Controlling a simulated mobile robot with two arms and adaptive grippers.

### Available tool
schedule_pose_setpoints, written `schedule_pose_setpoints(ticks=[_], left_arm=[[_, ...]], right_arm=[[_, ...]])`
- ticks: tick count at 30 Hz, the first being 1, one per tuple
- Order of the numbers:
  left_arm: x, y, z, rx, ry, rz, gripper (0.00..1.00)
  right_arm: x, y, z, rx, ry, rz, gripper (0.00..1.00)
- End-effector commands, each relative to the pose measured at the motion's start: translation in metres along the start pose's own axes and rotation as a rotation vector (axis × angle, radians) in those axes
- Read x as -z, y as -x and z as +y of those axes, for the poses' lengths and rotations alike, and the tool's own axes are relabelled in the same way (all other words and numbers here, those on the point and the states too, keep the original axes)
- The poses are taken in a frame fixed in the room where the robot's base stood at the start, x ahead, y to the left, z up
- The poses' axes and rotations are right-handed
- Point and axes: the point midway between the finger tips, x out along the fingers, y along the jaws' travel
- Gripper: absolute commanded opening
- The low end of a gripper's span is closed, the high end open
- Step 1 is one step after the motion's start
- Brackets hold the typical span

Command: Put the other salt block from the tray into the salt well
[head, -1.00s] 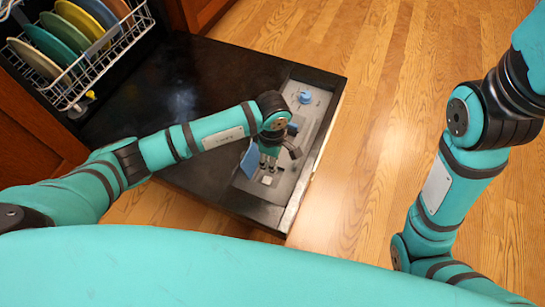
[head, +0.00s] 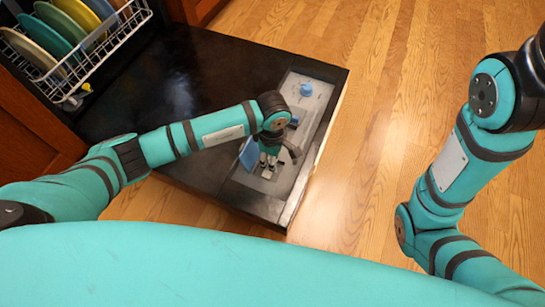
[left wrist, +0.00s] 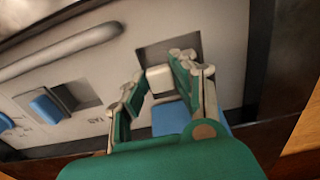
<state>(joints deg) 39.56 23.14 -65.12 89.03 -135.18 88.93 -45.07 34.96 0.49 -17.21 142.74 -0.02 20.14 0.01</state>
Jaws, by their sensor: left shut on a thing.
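My left gripper (head: 268,170) reaches down over the panel on the open dishwasher door. It also shows in the left wrist view (left wrist: 158,82), shut on a white salt block (left wrist: 160,77) between its fingertips. The block is over or in a square dark recess (left wrist: 158,52), which looks like the salt well; its depth relative to the rim is unclear. A blue lid (head: 249,155) stands open beside the recess, and it shows partly behind the gripper in the left wrist view (left wrist: 176,118). I cannot make out the tray. My right gripper is outside the picture.
The black door (head: 170,110) lies open and flat, mostly bare. A blue knob (head: 305,90) sits at the panel's far end. A rack (head: 85,65) with several coloured plates stands at the upper left. Wooden floor (head: 380,110) is clear on the right.

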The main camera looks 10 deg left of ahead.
Motion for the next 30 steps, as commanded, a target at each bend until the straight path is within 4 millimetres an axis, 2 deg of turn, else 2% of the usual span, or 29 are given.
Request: schedule_pose_setpoints(ticks=[17,27,28,30], left_arm=[[-0.0001,-0.004,0.0,0.0,0.0,0.0,0.07],[0.0,-0.0051,0.0,0.0,0.0,0.0,0.07],[0.0,-0.0051,0.0,0.0,0.0,0.0,0.29],[0.0,-0.0051,0.0,0.0,0.0,0.0,0.39]], right_arm=[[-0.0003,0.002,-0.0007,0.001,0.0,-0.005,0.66],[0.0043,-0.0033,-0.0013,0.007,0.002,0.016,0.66],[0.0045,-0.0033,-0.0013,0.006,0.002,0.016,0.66],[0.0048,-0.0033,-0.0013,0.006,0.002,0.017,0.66]])
